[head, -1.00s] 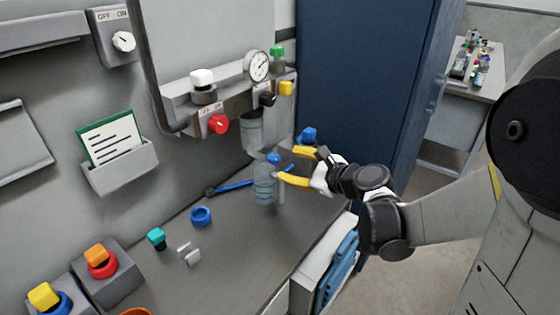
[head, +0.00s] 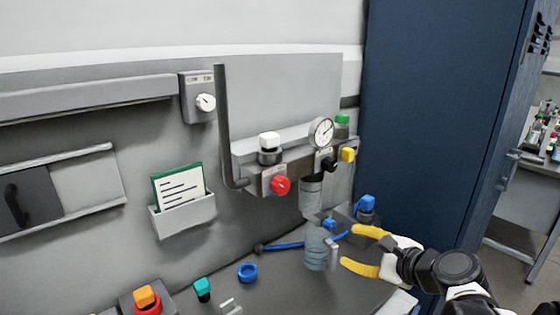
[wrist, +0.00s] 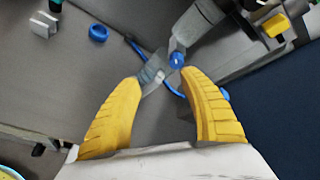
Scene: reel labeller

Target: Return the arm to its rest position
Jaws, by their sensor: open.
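My gripper (head: 349,246) has two yellow fingers spread apart with nothing held between them. It is at the right of the bench, just right of a clear bluish bottle (head: 316,252). In the wrist view the open fingers (wrist: 162,77) point toward the clear bottle (wrist: 150,74), which shows near and beyond the fingertips. I cannot tell whether a finger touches it. A small blue part (head: 329,225) is by the bottle's top. My arm reaches in from the lower right of the head view.
A wall unit with a gauge (head: 320,131), a red knob (head: 280,185) and a clear cylinder (head: 311,194) hangs above the bottle. A blue ring (head: 247,272) and a teal-capped part (head: 203,288) lie on the bench (head: 285,292). A blue cabinet (head: 420,130) stands at the right.

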